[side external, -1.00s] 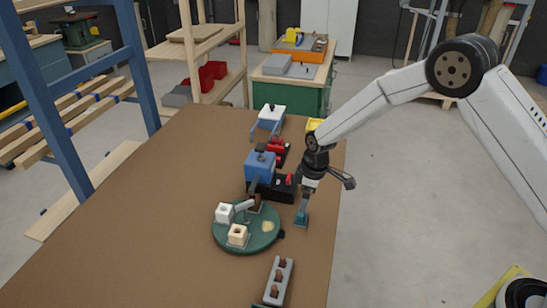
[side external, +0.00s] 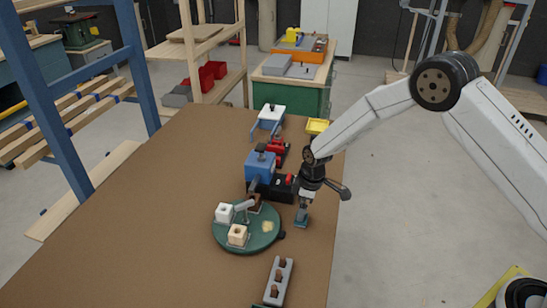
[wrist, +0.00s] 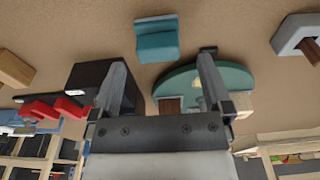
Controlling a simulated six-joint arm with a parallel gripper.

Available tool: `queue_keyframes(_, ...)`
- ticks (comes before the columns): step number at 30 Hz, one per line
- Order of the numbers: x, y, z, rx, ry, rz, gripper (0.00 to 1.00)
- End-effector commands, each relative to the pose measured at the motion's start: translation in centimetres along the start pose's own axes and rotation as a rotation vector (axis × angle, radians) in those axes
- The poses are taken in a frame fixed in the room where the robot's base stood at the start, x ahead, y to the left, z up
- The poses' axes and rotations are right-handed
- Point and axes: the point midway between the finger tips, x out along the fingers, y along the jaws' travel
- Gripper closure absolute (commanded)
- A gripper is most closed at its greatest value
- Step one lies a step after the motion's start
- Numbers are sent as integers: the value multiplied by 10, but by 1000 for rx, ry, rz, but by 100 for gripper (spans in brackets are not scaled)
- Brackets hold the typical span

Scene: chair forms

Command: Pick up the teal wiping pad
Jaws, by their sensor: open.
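The teal wiping pad (side external: 301,222) stands on the brown table near its right edge, right of the round green turntable (side external: 262,242). In the wrist view the pad (wrist: 157,40) is a teal block with a raised back part, just beyond my fingertips and between their lines. My gripper (side external: 303,208) points down right above the pad in the side view. Its two fingers (wrist: 162,58) are spread apart with nothing between them. The gripper covers the pad's top in the side view, and I cannot tell whether they touch.
The turntable carries a white block (side external: 224,212) and a cream block (side external: 237,234). A blue and black clamp device (side external: 260,166) stands close behind-left of my gripper. A grey holder with brown pegs (side external: 278,281) lies in front. The table's left part is clear.

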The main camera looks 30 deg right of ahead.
Motion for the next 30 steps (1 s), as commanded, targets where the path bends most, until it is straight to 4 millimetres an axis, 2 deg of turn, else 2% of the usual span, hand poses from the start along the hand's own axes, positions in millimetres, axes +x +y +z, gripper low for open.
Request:
queue_keyframes(10,34,2,0,0,0,1,0)
queue_keyframes(28,37,2,0,0,1,2,0)
queue_keyframes(29,37,2,0,0,1,2,6)
queue_keyframes(30,37,2,0,0,1,2,19)
